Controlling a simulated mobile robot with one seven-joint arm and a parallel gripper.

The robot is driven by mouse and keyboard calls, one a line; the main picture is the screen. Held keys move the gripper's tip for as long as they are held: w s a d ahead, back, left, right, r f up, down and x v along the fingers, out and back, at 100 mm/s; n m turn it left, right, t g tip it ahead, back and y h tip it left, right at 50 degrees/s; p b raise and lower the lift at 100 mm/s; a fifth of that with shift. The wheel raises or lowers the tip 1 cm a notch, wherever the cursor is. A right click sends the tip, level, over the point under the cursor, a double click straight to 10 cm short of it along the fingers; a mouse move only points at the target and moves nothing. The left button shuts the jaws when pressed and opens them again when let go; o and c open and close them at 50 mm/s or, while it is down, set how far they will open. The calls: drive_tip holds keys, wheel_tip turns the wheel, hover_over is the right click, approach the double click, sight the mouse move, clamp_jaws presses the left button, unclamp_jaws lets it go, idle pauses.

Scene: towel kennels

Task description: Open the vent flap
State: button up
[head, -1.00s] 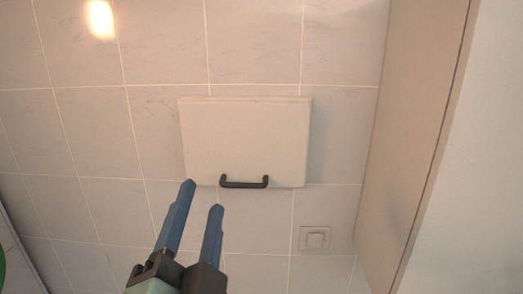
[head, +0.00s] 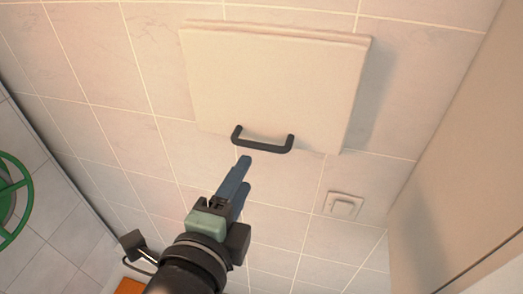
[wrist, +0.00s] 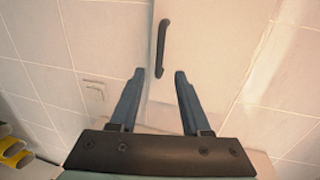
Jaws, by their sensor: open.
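The vent flap (head: 275,82) is a pale square panel on the tiled wall, and it looks closed. Its dark bar handle (head: 262,144) runs along the lower edge. My gripper (head: 242,172) is just below the handle in the head view, its blue fingers pointing up toward it. In the wrist view the flap (wrist: 205,50) is ahead, and the handle (wrist: 162,48) stands upright in the picture beyond the open fingers (wrist: 158,74). Nothing is between the fingers, and they appear apart from the handle.
A light switch (head: 343,205) is on the wall to the lower right of the flap. A pale panel (head: 455,150) stands at the right. A green wheel (head: 12,195) is at the left edge. Yellow objects (wrist: 12,150) show at the wrist view's lower left.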

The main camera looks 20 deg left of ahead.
sight(259, 148)
drive_tip(key=b+x, duration=0.3)
drive_tip(key=x, duration=0.6)
drive_tip(key=shift+w+r, duration=0.1)
drive_tip(key=shift+w, duration=0.2)
drive_tip(key=shift+w+f, duration=0.3)
drive_tip(key=shift+w, duration=0.4)
clamp_jaws()
idle(0.8)
